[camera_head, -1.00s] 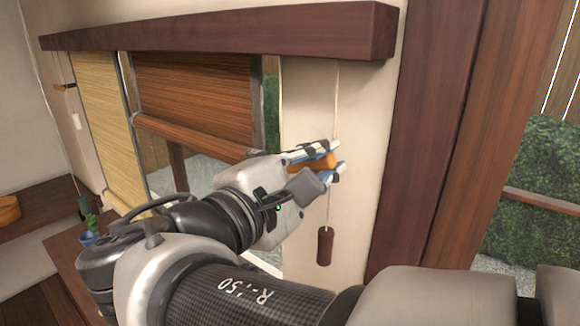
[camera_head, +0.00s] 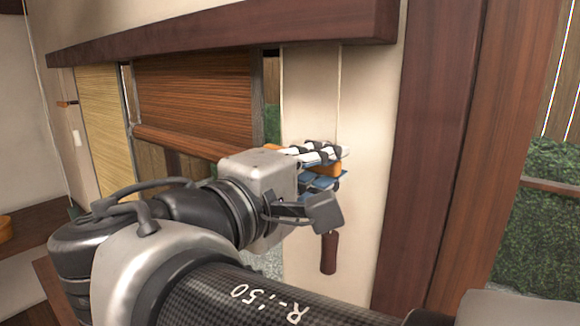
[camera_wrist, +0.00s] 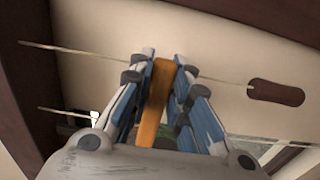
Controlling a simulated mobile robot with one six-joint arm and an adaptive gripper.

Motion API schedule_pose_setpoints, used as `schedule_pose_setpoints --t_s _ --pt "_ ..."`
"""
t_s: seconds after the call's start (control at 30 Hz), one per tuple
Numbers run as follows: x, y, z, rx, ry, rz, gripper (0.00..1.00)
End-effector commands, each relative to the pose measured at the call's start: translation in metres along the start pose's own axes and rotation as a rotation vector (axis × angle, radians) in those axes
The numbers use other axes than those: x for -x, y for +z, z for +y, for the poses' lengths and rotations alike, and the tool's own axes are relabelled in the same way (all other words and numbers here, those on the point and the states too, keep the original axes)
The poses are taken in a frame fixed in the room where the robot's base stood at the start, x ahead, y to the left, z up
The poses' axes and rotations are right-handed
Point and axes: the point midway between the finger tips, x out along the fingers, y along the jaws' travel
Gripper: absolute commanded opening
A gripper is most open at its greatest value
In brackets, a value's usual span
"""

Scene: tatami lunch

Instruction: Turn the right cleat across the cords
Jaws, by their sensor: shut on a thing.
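The right cleat (camera_wrist: 153,103) is an orange-brown bar. My gripper (camera_wrist: 160,75) is shut on it, with one finger along each side in the wrist view. In the head view my gripper (camera_head: 325,168) is at the wall, and a part of the cleat (camera_head: 325,168) shows between the fingers. A pale cord (camera_head: 338,95) hangs from the dark beam down to the cleat. A dark red-brown cord weight (camera_head: 328,253) hangs below it. The weight also shows at the right in the wrist view (camera_wrist: 276,92). The cleat's mount is hidden by the fingers.
A wooden beam (camera_head: 220,32) runs above the brown blind (camera_head: 195,100). A thick dark post (camera_head: 432,150) stands close to the right of the gripper. Another cleat (camera_head: 66,103) is on the far left wall. Bare wall surrounds the cord.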

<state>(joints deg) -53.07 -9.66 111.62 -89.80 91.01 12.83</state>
Motion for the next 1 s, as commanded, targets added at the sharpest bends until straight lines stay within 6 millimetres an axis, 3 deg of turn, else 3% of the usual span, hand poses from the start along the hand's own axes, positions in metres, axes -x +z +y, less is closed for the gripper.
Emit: schedule_pose_setpoints --t_s 0.2,0.23,0.53,1.0 --pt "0.0000 0.0000 0.0001 -0.003 -0.001 0.000 0.00" --pt "0.0000 0.0000 0.0001 -0.003 -0.001 0.000 0.19" --pt "0.0000 0.0000 -0.0001 -0.001 0.000 0.000 0.38" --pt "0.0000 -0.0002 0.0047 0.052 0.000 0.000 0.38"
